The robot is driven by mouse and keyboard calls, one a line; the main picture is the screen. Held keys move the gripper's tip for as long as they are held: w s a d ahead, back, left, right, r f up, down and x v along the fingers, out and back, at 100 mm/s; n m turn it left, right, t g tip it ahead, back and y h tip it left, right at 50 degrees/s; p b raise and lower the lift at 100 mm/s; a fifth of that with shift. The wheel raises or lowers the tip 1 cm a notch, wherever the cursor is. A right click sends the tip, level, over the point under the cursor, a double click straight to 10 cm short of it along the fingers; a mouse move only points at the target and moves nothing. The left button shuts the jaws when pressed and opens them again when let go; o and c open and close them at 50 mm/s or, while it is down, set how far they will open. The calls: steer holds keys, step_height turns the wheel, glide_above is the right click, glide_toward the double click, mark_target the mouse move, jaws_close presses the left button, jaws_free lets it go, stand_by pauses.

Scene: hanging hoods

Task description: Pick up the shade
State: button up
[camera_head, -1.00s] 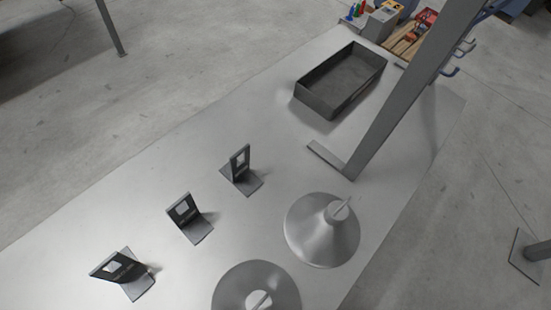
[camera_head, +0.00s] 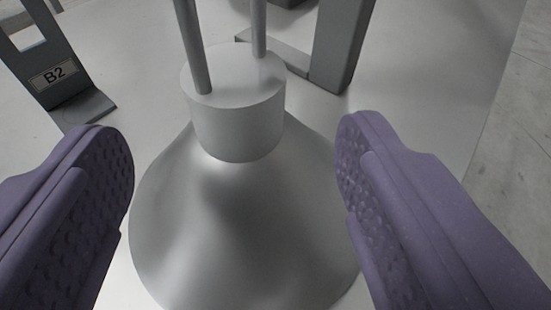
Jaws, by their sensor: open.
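The shade (camera_head: 235,215) is a silver bell-shaped hood with a cylindrical neck on top and two upright rods rising from the neck. It fills the middle of the view and stands upright on the table. My gripper (camera_head: 235,165) has two purple textured fingers, spread wide on the left and right of the shade. Both fingers appear apart from the neck, with nothing held between them. The lower rim of the shade is partly cut off by the bottom of the view.
A dark bracket labelled B2 (camera_head: 55,75) stands on the table (camera_head: 140,60) at upper left. A grey metal post (camera_head: 340,45) with a flat foot rises behind the shade. The table's edge and the concrete floor (camera_head: 515,150) show at right.

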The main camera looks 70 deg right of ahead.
mark_target(237, 135)
steer(key=b+x, duration=0.1)
steer(key=x, duration=0.1)
steer(key=b+x, duration=0.1)
steer(key=x, duration=0.2)
steer(key=shift+d+f, duration=0.1)
steer(key=shift+f, duration=0.35)
steer(key=shift+w+d, duration=0.3)
steer(key=shift+d, duration=0.1)
jaws_close()
